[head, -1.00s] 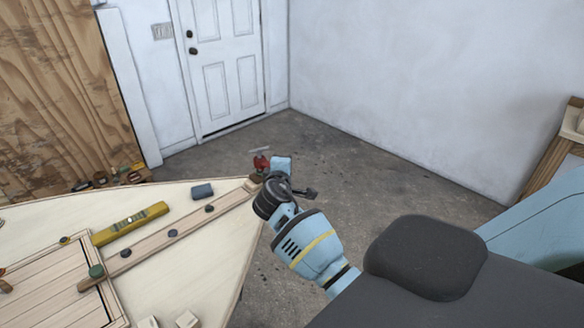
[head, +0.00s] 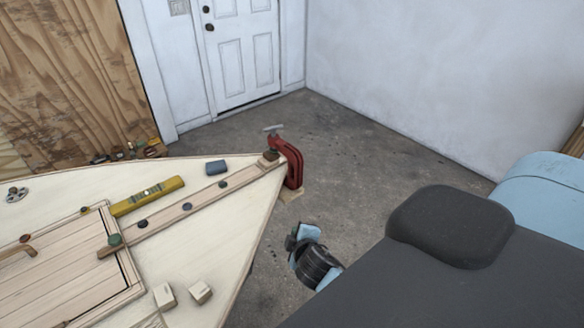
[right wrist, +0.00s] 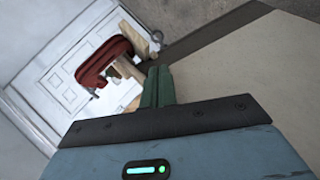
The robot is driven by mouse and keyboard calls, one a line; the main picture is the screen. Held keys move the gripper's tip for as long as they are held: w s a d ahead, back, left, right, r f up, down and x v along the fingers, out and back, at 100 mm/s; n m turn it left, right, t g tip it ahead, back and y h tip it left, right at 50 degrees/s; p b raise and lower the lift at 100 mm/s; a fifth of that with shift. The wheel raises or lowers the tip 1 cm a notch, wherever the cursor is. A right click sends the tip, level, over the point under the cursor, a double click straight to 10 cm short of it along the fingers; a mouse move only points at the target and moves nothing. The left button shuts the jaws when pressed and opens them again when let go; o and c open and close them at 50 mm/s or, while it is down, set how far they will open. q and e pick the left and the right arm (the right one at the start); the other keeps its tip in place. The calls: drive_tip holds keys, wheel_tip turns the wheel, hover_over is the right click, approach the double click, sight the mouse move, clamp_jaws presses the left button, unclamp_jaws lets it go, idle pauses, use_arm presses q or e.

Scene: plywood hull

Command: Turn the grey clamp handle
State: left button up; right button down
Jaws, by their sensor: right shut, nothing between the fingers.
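The red clamp (head: 294,168) grips the pointed tip of the plywood hull deck (head: 222,225). Its grey handle (head: 273,128) is a thin bar standing above the clamp's top. In the right wrist view the red clamp (right wrist: 98,62) shows at the upper left, with the grey handle (right wrist: 156,38) near the top centre. My right gripper (head: 302,234) is below and nearer than the clamp, off the hull's right edge and clear of the handle. Its green fingers (right wrist: 158,88) are together and hold nothing. My left gripper is out of view.
A yellow level (head: 147,196), a blue-grey block (head: 216,167) and a wooden strip (head: 190,206) lie on the deck. Two small wood blocks (head: 200,291) sit near its front edge. Concrete floor (head: 370,160) is open right of the clamp.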

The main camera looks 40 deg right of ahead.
drive_tip(key=s+a+f+m+y, duration=0.2)
drive_tip(key=s+a, duration=0.3)
drive_tip(key=s, duration=0.4)
drive_tip(key=s+a+f+m+g+y, duration=0.1)
drive_tip(key=s+a+f, duration=0.3)
drive_tip(key=s, duration=0.5)
drive_tip(key=s+a+f+m+g+y, duration=0.1)
drive_tip(key=s+a+f+m+y, duration=0.1)
drive_tip(key=s+a, duration=0.4)
drive_tip(key=s+m+y, duration=0.1)
drive_tip(key=s+y, duration=0.1)
drive_tip(key=s, duration=0.1)
drive_tip(key=shift+s+a+f, duration=0.15)
drive_tip(key=shift+a+f, duration=0.05)
drive_tip(key=shift+f, duration=0.2)
